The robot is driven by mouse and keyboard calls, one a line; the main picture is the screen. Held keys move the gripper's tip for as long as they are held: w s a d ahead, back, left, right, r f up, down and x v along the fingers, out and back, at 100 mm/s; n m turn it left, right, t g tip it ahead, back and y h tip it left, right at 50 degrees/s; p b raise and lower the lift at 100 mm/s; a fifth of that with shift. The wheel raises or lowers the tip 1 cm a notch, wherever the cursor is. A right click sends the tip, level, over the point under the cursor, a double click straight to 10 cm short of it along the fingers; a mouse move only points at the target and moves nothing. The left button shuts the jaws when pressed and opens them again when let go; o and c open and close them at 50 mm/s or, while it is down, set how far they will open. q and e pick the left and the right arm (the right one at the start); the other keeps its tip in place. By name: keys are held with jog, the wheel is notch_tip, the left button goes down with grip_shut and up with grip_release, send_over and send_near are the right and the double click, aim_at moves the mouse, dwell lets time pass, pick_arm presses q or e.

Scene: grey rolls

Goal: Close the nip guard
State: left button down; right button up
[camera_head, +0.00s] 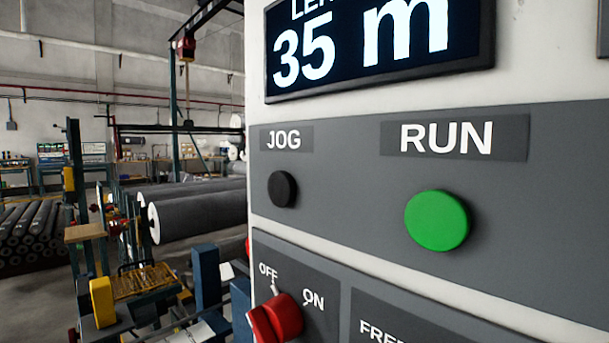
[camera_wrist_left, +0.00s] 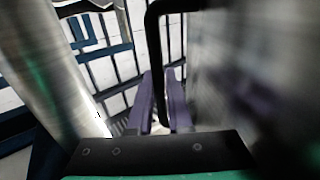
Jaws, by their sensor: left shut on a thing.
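In the left wrist view, my left gripper (camera_wrist_left: 161,85) shows as two purple fingers. They are shut on a black bar handle (camera_wrist_left: 154,45), which runs down between them and bends to the right at its top. The handle looks like that of the nip guard, but I cannot tell how far the guard is open or shut. A shiny metal roller (camera_wrist_left: 48,75) slants along the left of the fingers. A blurred grey surface (camera_wrist_left: 235,75) fills the right side. The head view shows neither gripper nor the handle.
In the head view, a control panel (camera_head: 350,190) stands close on the right. It carries a green RUN button (camera_head: 437,220), a black JOG button (camera_head: 283,189) and a red OFF/ON switch (camera_head: 277,318). Grey rolls (camera_head: 195,212) and a blue-framed machine lie beyond to the left.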

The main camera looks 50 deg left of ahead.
pick_arm(q)
jog(key=shift+a+f+h+p, duration=0.2)
jog(key=shift+a+h, duration=0.1)
jog(key=shift+a, duration=0.15)
jog(key=shift+a+f+h+p, duration=0.15)
jog(key=shift+a+h, duration=0.15)
jog(key=shift+a, duration=0.15)
jog(key=shift+a+f, duration=0.15)
jog(key=shift+a, duration=0.1)
jog(key=c, duration=0.8)
grip_release()
jog(key=shift+s, duration=0.1)
jog(key=shift+c, duration=0.2)
jog(key=b+v, duration=0.1)
jog(key=v, duration=0.2)
jog(key=shift+f+b, duration=0.25)
jog(key=shift+b, duration=0.1)
jog(key=d+b, duration=0.2)
jog(key=d, duration=1)
jog(key=shift+r, duration=0.2)
